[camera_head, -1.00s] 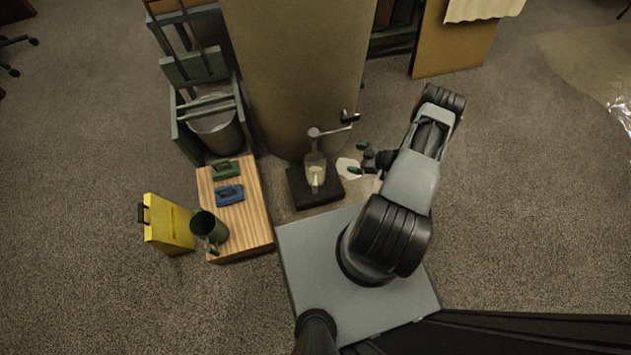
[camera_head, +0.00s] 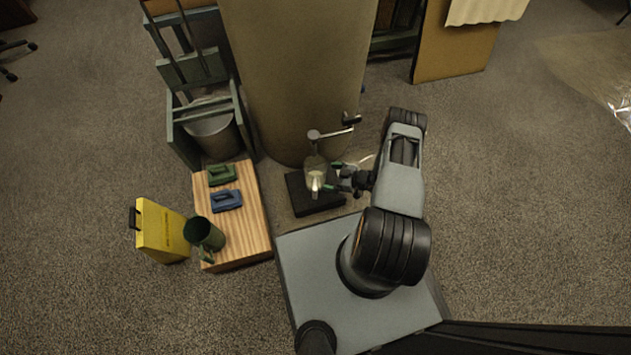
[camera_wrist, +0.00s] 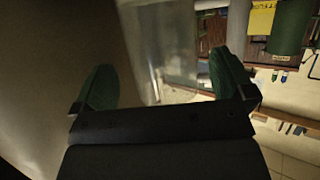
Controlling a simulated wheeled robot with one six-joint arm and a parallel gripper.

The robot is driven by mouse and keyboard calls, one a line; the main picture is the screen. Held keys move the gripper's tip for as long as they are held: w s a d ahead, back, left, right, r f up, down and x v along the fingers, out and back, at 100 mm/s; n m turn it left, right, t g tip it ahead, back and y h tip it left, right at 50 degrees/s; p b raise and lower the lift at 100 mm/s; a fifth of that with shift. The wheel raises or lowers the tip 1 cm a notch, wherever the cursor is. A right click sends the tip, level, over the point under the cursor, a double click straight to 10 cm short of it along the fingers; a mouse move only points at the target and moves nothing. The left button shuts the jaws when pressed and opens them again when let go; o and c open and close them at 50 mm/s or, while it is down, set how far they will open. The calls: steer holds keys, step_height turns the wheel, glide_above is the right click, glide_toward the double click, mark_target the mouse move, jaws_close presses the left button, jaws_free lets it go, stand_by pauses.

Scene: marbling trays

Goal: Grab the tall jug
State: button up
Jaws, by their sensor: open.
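A clear tall jug (camera_head: 315,172) with pale contents stands upright on a black square base (camera_head: 298,197) in the head view. My gripper (camera_head: 335,177) is open at its right side, with its green-tipped fingers pointing left towards it. In the wrist view the see-through jug (camera_wrist: 172,45) fills the space ahead, between the two spread fingers of my gripper (camera_wrist: 165,85). I cannot tell whether either finger touches it. A dark green mug-like jug (camera_head: 205,235) with a handle stands on a wooden board, well left of my gripper.
The wooden board (camera_head: 240,238) also bears a green block (camera_head: 222,174) and a blue block (camera_head: 226,200) with handles. A yellow container (camera_head: 160,232) stands left of it. A wide tan column (camera_head: 297,80) rises close behind the clear jug. A metal arm-like fitting (camera_head: 335,133) sits just above the jug.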

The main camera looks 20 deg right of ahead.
mark_target(325, 177)
steer(key=x, duration=0.1)
steer(key=b+x, duration=0.1)
steer(key=x, duration=0.1)
steer(key=shift+w+a+f, duration=0.15)
steer(key=shift+a+f, duration=0.05)
steer(key=shift+f, duration=0.2)
steer(key=shift+w+a+f+b, duration=0.15)
steer(key=shift+w+a+b, duration=0.25)
steer(key=shift+a, duration=0.1)
steer(key=c, duration=0.9)
steer(key=shift+o, duration=0.2)
